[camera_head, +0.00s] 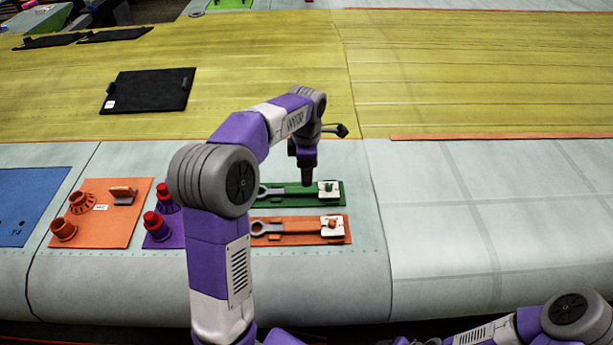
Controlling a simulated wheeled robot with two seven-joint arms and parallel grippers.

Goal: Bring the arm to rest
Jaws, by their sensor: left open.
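My left arm rises from the bottom and bends over to the right. Its gripper (307,182) points down just above or in front of the green plate (270,204), left of that plate's white block. From this view I cannot tell the gap below it. The gripper holds nothing that I can see. Only links of my right arm show, at the bottom right. Its gripper is out of the frame.
An orange strip (285,239) with a wrench-like tool lies nearer. An orange plate (103,232) and a purple plate with red-topped posts (152,220) stand left. A blue panel (25,200) is far left, a black panel (150,91) behind. The pale surface (480,210) right is clear.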

